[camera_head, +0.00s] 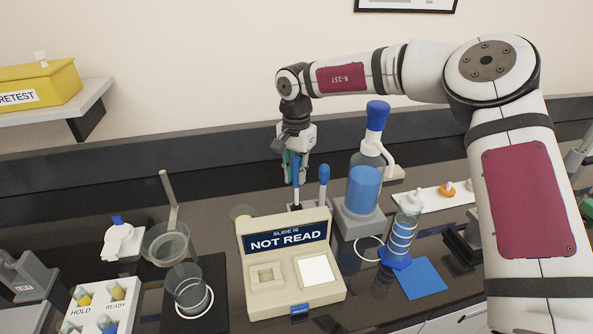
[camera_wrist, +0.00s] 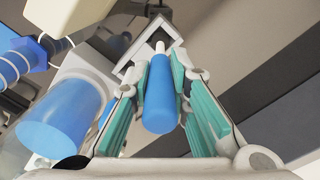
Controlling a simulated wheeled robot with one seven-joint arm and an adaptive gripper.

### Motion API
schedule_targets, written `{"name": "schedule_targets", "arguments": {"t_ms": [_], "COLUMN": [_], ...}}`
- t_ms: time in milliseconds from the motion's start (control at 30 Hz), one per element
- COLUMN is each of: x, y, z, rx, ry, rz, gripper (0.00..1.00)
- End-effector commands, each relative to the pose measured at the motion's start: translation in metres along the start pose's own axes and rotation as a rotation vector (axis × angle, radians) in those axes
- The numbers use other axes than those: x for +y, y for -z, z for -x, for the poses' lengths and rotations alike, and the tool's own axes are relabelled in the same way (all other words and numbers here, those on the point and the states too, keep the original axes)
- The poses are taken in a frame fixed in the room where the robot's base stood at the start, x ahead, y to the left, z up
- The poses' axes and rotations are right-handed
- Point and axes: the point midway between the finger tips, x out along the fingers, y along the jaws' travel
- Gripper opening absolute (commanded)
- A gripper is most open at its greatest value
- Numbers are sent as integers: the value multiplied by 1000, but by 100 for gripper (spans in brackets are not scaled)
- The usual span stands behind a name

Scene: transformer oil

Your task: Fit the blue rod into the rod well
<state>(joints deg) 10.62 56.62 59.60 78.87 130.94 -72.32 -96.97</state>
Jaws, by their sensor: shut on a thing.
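My gripper (camera_head: 296,168) points down behind the beige reader box, and its teal pads are shut on the blue rod (camera_head: 296,172). In the wrist view the blue rod (camera_wrist: 160,98) lies between the two pads of my gripper (camera_wrist: 160,100), its pale tip pointing away. A grey square-framed opening, seemingly the rod well (camera_wrist: 128,70), lies at that tip; I cannot tell whether the tip is inside. In the head view the box hides most of the grey base there. A second blue-topped rod (camera_head: 324,174) stands upright just right of my gripper.
The beige reader box (camera_head: 255,288) marked "NOT READ" stands in front. Glass beakers (camera_head: 168,243) and a HOLD/READY tray (camera_head: 122,292) are at left.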

Motion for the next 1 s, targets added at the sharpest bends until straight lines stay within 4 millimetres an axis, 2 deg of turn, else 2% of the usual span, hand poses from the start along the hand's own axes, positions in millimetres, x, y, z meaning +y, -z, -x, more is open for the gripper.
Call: {"name": "schedule_targets", "arguments": {"t_ms": [1000], "x": [0], "y": [0], "z": [-23], "rx": [0], "ry": [0], "rz": [1], "gripper": [0]}}
